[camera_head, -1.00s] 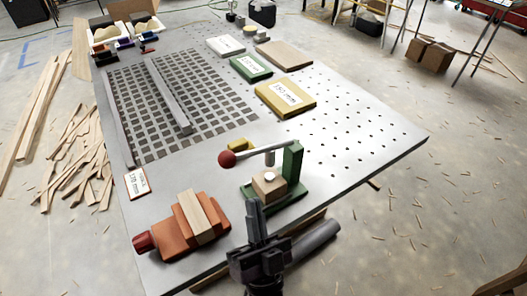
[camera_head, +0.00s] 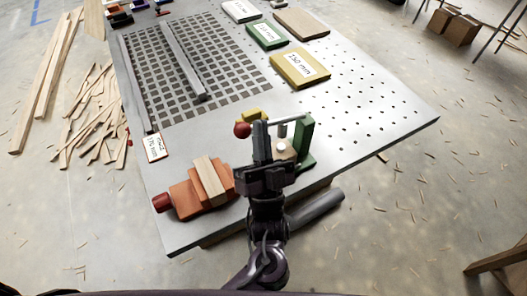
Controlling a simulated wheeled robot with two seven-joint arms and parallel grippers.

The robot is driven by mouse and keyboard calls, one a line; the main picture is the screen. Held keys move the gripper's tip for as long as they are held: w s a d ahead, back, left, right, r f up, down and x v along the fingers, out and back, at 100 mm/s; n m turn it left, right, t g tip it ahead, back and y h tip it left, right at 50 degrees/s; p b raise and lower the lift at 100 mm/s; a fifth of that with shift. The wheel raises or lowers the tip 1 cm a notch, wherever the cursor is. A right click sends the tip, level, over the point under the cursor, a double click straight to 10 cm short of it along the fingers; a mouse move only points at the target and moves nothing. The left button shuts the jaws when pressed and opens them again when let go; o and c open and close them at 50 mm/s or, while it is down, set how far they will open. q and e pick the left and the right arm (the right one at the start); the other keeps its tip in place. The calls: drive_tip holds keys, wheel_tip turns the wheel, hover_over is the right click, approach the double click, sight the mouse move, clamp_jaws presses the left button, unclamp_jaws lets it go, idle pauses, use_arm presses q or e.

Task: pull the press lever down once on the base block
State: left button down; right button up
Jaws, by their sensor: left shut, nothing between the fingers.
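The press in the head view has a green frame (camera_head: 305,140) with an upright post at its right and a grey lever (camera_head: 287,120) running left to a red ball knob (camera_head: 242,130). The lever is near level. The wooden base block (camera_head: 284,152) with a white round top sits under it, partly hidden by my gripper. My left gripper (camera_head: 261,127) is shut and empty, its fingertips overlapping the lever close to the red knob. I cannot tell whether they touch it. My right gripper is not in view.
An orange vise (camera_head: 183,200) holding a wooden piece stands left of the press. A yellow block (camera_head: 252,115) lies behind the knob. Yellow (camera_head: 285,75) and green plates lie farther back. The perforated table (camera_head: 365,110) is clear to the right.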

use_arm(q)
drive_tip(key=a+f, duration=0.1)
drive_tip(key=w+a+f, duration=0.1)
drive_tip(key=shift+w+f+p, duration=0.3)
drive_tip(key=shift+f, duration=0.1)
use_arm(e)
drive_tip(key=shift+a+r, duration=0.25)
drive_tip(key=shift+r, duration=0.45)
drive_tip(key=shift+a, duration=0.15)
